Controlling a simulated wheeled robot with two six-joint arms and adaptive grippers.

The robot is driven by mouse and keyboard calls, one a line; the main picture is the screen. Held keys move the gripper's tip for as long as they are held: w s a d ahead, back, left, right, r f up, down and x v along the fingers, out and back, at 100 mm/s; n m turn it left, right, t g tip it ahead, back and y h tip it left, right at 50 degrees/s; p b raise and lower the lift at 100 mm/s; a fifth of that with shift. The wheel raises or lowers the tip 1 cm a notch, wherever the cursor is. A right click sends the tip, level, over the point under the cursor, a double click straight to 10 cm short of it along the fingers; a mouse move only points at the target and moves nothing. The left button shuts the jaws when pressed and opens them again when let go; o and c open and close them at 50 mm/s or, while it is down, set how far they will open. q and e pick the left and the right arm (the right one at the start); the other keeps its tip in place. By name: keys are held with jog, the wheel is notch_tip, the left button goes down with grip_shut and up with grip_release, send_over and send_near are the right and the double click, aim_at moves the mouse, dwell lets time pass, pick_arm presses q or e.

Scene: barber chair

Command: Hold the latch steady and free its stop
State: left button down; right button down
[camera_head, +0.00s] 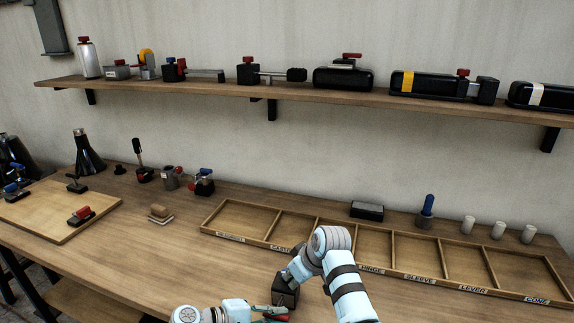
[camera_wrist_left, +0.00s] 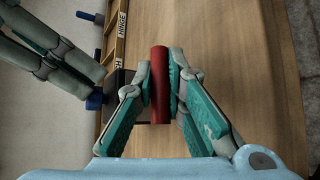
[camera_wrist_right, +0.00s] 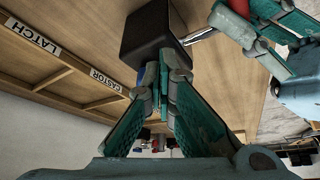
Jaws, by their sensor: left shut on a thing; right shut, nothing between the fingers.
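The latch is a dark block (camera_head: 285,291) on the bench in front of the divided tray. It also shows in the right wrist view (camera_wrist_right: 150,38). Its red handle (camera_wrist_left: 159,85) is between the fingertips of my left gripper (camera_wrist_left: 160,92), which is shut on it. A blue knob (camera_wrist_left: 95,101) sticks out from the block's side. My right gripper (camera_wrist_right: 162,78) is shut and empty close to the block, with a blue part beside its fingers; whether they touch is unclear. In the head view my right arm partly hides the block.
A wooden divided tray (camera_head: 293,253) with labelled compartments lies just behind the block. Several latches and clamps stand on the wall shelf (camera_head: 215,85). A light wooden board (camera_head: 50,212) is at the left. The bench between board and block is mostly clear.

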jog(key=shift+w+d, duration=0.15)
jog(key=shift+w+d, duration=0.35)
jog(key=shift+d, duration=0.15)
jog(key=shift+w, duration=0.1)
jog(key=shift+d, duration=0.1)
dwell(0.3)
notch_tip(320, 180, up, 6)
jog(key=shift+s+d, duration=0.2)
dwell(0.4)
jog(key=f, duration=0.2)
jog(key=s+a+f, duration=0.1)
jog(key=f, duration=0.3)
jog(key=shift+s+a, duration=0.3)
jog(key=shift+a, duration=0.05)
